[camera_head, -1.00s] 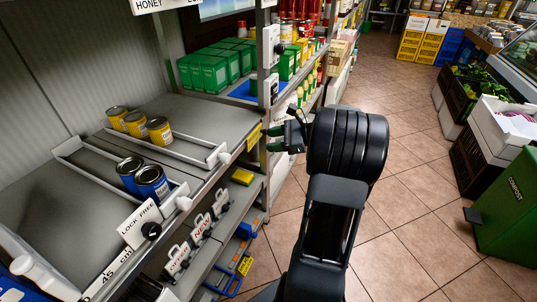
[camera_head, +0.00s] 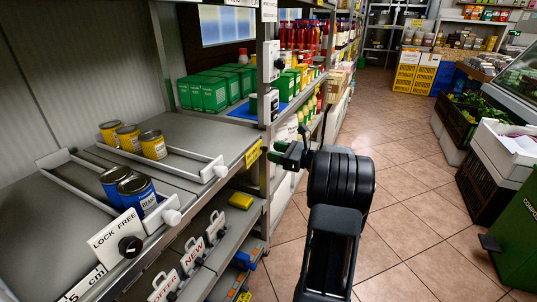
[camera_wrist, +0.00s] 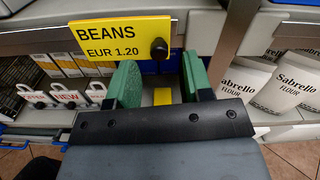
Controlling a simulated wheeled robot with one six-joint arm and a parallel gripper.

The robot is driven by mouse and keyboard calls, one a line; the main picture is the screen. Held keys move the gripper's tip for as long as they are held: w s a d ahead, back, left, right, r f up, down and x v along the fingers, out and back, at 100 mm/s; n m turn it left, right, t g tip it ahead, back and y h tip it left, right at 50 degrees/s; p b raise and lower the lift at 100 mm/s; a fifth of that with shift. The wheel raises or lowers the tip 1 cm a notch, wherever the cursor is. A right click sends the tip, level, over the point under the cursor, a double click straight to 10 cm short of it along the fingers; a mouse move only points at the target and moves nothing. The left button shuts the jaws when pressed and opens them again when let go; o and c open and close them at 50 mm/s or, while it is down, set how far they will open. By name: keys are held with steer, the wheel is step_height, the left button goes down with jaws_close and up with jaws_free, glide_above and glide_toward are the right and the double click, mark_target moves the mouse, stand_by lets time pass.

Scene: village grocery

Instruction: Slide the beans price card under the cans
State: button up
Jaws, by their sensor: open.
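The yellow beans price card (camera_wrist: 118,38) reads "BEANS EUR 1.20" in the wrist view and has a black knob at its right. It is at the shelf's front edge; in the head view a yellow card (camera_head: 253,154) shows there, small and edge-on. Two blue cans (camera_head: 137,194), one with a label starting "BEA", stand upright on the shelf between white dividers, left of the card. Yellow cans (camera_head: 153,145) stand behind them. My gripper (camera_wrist: 160,80) is open and empty, its green fingers just below the card and knob in the wrist view. Any contact is unclear.
A white "LOCK FREE" card (camera_head: 117,232) with a black knob stands at the near shelf edge. A metal shelf post (camera_head: 266,70) rises behind the gripper. The tiled aisle (camera_head: 400,200) at right is clear.

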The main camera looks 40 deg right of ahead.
mark_target(257, 155)
steer(key=shift+b+x, duration=0.35)
steer(key=shift+x, duration=1.3)
